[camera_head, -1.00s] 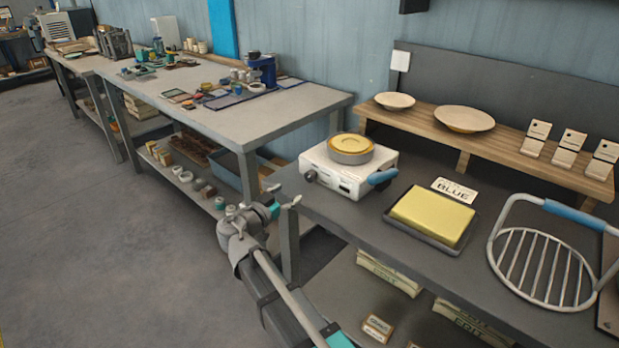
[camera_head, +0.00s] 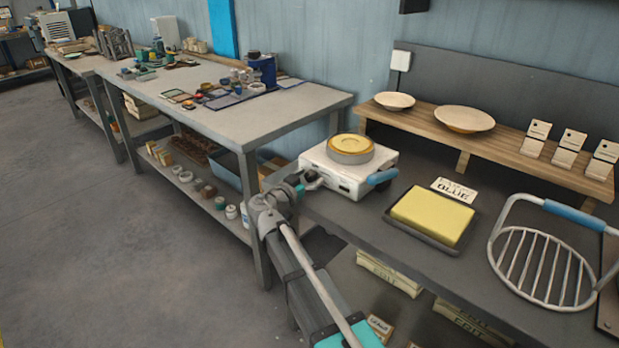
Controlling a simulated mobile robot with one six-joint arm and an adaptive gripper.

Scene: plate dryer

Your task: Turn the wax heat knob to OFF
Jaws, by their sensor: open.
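The wax heater (camera_head: 346,180) is a white box at the left end of the dark table, with a round pan of yellow wax (camera_head: 351,146) on top and a blue handle (camera_head: 382,177) at its right. Its heat knob is on the front left face, where my gripper overlaps it, so I cannot make out the knob or its setting clearly. My gripper (camera_head: 308,181) is open, with its fingers at that front left corner. Whether they touch the knob or stand around it I cannot tell.
A yellow block in a dark tray (camera_head: 448,246), a "BLUE" card (camera_head: 454,190) and a wire rack with a blue handle (camera_head: 541,267) lie right of the heater. A wooden shelf (camera_head: 440,128) behind holds two plates. A grey workbench (camera_head: 225,115) stands at left.

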